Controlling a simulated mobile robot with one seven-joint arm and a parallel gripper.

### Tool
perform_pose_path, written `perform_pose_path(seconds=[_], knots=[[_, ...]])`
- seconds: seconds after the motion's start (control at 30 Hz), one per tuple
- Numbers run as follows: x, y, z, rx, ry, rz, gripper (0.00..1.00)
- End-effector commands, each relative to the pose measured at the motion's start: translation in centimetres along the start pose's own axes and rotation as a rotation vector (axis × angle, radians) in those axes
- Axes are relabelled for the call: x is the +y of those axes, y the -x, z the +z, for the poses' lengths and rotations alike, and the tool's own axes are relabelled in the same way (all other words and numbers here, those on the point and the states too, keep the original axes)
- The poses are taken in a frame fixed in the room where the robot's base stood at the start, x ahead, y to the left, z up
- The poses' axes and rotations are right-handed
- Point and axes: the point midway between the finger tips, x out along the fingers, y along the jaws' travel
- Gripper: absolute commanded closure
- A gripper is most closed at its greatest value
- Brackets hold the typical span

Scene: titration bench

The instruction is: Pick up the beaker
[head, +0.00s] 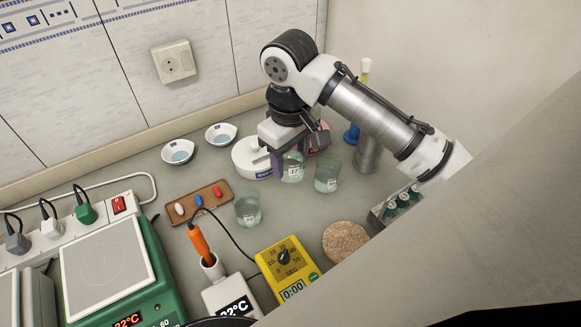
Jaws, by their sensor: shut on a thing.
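Three clear glass beakers with white number labels stand on the grey bench in the head view. My gripper (296,158) reaches down from the arm above and is shut on the back beaker (292,171), which is labelled 37. One finger shows at this beaker's left side; the far finger is partly hidden. I cannot tell whether the held beaker touches the bench. A second beaker (327,178) is close to its right, apart from my gripper. A third beaker (248,210) stands nearer the front left.
A round white device (250,160) is left of my gripper, with two small dishes (178,152) (221,134) beyond. A yellow timer (287,268), a cork mat (345,241) and an orange-handled probe (199,242) are in front. A metal cylinder (367,157) stands at the right.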

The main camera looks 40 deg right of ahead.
Motion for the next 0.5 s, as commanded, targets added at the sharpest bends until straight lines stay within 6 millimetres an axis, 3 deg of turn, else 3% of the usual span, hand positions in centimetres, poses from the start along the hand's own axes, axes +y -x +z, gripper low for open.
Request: perform_pose_path(seconds=[0.5], knots=[[0.1, 6.9, 0.0, -0.001, -0.001, 0.003, 0.74]])
